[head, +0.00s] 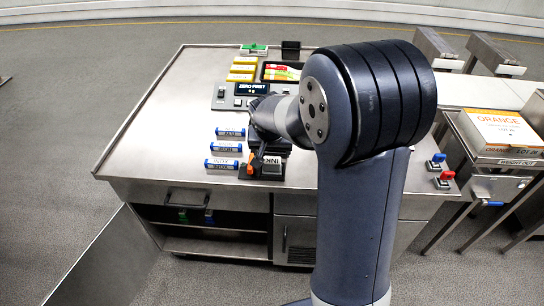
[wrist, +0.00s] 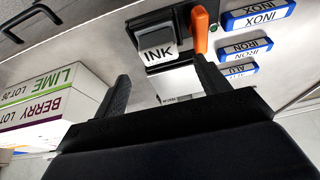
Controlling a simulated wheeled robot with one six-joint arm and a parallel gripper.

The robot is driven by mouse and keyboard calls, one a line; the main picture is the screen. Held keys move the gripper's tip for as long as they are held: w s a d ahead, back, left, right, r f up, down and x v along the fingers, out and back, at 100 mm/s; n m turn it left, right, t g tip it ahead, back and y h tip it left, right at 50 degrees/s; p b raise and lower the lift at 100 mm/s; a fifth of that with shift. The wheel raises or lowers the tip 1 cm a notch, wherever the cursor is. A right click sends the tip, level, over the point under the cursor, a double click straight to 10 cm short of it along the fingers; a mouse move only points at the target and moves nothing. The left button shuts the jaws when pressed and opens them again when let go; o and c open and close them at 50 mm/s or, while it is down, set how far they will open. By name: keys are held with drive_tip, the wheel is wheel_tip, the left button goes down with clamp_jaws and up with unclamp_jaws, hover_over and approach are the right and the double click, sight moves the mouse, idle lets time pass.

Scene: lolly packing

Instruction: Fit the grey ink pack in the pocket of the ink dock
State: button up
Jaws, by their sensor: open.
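The dark ink dock (wrist: 186,52) stands on the bench, with an orange lever (wrist: 201,32) at its side. A grey block lettered INK (wrist: 157,38) sits at the dock in the wrist view and looks like the grey ink pack. How deep it sits in the pocket I cannot tell. My gripper (wrist: 160,82) is open, its two fingers apart, on the near side of the dock in the wrist view. The fingers look clear of the block.
A grey console with a display (head: 252,89) and yellow packs (head: 243,68) stand farther back on the bench (head: 160,110). Cartons (wrist: 45,105) stand to one side. The bench's left part is clear.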

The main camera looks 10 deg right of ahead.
drive_tip(key=v, duration=0.5)
drive_tip(key=shift+s+r, duration=0.15)
drive_tip(key=shift+r, duration=0.15)
